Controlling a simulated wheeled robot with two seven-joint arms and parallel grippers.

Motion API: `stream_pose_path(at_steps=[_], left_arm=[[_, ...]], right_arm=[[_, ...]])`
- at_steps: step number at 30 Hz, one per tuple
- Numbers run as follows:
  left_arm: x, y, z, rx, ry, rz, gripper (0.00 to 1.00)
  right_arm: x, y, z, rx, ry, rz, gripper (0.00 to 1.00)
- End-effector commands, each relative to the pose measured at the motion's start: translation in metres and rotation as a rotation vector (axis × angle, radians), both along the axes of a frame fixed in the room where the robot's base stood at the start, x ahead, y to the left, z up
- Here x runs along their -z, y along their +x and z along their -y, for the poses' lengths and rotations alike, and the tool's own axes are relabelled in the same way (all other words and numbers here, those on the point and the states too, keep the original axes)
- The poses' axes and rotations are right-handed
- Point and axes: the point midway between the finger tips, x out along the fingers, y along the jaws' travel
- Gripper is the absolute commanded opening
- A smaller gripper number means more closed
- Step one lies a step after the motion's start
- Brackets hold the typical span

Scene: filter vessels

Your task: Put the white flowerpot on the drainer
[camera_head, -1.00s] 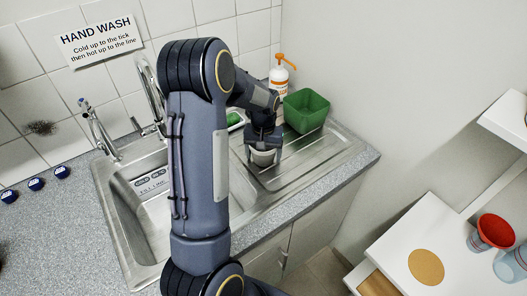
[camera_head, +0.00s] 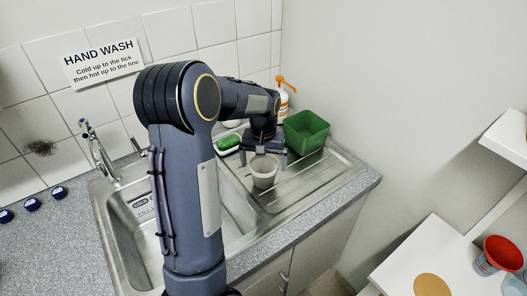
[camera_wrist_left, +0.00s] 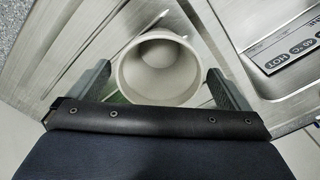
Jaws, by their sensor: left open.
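The white flowerpot (camera_head: 263,171) stands upright on the ribbed metal drainer (camera_head: 303,186) to the right of the sink basin. In the left wrist view the flowerpot (camera_wrist_left: 158,68) shows its round open mouth, and it looks empty. My left gripper (camera_head: 264,150) is open just above and behind the pot in the head view. In the left wrist view its two fingers (camera_wrist_left: 160,88) are spread on either side of the pot, with gaps beside its rim. My right gripper is not in view.
A green tub (camera_head: 306,132) stands at the back right of the drainer, near a white bottle with an orange pump (camera_head: 284,95). A green sponge in a dish (camera_head: 228,142) lies behind the basin (camera_head: 140,215).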

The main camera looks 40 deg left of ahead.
Motion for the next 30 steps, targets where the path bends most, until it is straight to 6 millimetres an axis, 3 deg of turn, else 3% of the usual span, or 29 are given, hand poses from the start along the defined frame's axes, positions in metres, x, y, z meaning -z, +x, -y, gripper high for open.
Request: stream_pose_path(at_steps=[6, 11, 16, 20, 24, 30], left_arm=[[-0.041, 0.000, 0.000, 0.000, 0.001, 0.003, 0.98], [-0.056, -0.001, 0.000, 0.000, -0.001, 0.003, 0.98], [-0.075, -0.020, 0.016, 0.027, -0.046, 0.054, 0.98], [-0.096, -0.058, 0.047, 0.085, -0.120, 0.157, 0.98], [-0.110, -0.109, 0.090, 0.167, -0.187, 0.284, 0.98], [-0.106, -0.176, 0.145, 0.274, -0.234, 0.442, 0.98]], right_arm=[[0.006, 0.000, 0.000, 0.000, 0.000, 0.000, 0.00], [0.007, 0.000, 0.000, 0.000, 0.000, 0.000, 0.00], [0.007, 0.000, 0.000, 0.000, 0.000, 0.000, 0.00], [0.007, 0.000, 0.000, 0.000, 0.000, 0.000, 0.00], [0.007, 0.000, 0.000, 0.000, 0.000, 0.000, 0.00], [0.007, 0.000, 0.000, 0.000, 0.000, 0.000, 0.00]])
